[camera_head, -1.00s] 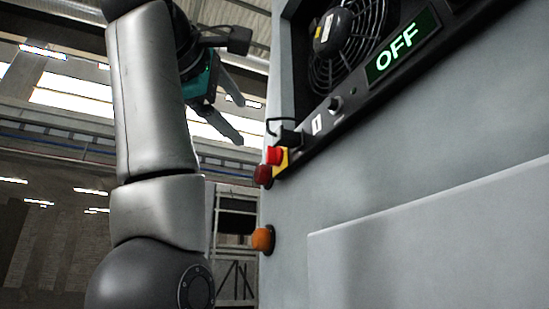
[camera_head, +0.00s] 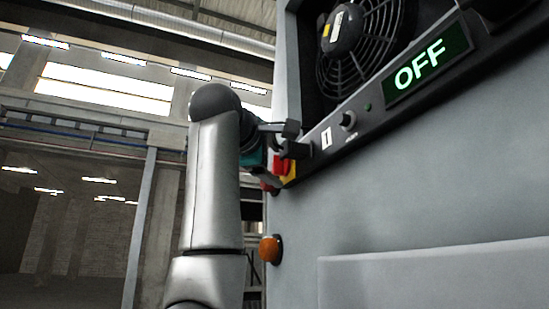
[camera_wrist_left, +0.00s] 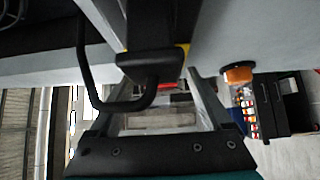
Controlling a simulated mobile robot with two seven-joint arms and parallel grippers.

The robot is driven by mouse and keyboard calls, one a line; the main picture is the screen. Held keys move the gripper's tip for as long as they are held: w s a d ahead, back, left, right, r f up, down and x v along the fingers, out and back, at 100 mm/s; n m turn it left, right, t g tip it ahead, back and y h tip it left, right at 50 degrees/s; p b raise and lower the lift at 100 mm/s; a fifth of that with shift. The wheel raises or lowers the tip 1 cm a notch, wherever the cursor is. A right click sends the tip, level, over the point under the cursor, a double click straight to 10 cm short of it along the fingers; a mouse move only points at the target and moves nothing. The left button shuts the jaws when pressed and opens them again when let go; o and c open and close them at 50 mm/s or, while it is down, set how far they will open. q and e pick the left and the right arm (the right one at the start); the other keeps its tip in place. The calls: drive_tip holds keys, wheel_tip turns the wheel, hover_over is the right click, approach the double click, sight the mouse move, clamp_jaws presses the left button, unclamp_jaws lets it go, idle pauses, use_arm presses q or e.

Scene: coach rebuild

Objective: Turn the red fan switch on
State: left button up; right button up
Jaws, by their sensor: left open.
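The red switch (camera_head: 284,164) sits on a yellow plate (camera_head: 290,178) at the lower left end of the fan panel; my gripper partly covers it in the head view. The fan (camera_head: 352,40) is above, and its display (camera_head: 428,69) reads OFF. My left gripper (camera_head: 268,152) is at the panel's left end, right beside the switch; its fingers are mostly hidden there. In the left wrist view the left gripper (camera_wrist_left: 160,88) is open, with a black block (camera_wrist_left: 150,64) and its loop in front of the fingers.
A black knob (camera_head: 348,119) is on the panel right of the switch. An orange button (camera_head: 270,249) is lower on the grey cabinet (camera_head: 420,190). A dark red part (camera_head: 268,187) is just under the switch. Open space lies left of the cabinet.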

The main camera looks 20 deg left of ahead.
use_arm(q)
drive_tip(key=shift+c, duration=0.4)
clamp_jaws()
idle(0.4)
